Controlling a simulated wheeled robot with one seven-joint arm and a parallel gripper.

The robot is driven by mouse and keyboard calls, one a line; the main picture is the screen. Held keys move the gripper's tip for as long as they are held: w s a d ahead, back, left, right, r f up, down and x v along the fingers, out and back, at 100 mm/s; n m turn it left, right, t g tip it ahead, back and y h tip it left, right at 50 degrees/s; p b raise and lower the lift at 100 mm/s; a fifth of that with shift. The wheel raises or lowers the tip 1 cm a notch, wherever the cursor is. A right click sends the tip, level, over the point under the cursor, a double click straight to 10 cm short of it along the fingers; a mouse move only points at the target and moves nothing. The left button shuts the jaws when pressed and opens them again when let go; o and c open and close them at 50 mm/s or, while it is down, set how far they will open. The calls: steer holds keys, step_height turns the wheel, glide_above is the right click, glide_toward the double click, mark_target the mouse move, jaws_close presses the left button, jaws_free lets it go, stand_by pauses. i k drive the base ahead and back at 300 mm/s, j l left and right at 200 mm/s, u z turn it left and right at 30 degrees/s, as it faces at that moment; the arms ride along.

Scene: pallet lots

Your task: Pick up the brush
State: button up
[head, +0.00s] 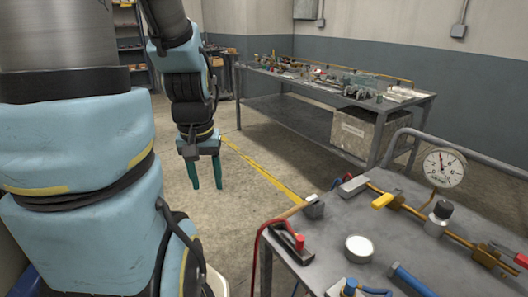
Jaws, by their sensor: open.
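My gripper (206,186) hangs over the open floor left of the near grey cart, its two green fingers pointing down, apart and empty. I cannot tell for certain which thing is the brush. A tool with a pale wooden handle and a grey head (314,207) lies at the cart's far left corner and may be a brush or a hammer. My gripper is to the left of this tool and touches nothing.
The near cart (331,272) also holds a dark tool with a red knob (288,238), a white round tin (359,248), a blue-handled tool (410,279) and brass piping with a gauge (444,167). A cluttered workbench (290,90) stands behind. Floor with a yellow line lies between.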

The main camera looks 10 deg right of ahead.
mark_target(311, 200)
steer(key=k+j+u, duration=0.1)
steer(key=k+u, duration=0.25)
steer(key=k+j+u, duration=0.2)
steer(key=u, duration=0.15)
steer(key=k+j+u, duration=0.3)
steer(key=k, duration=0.1)
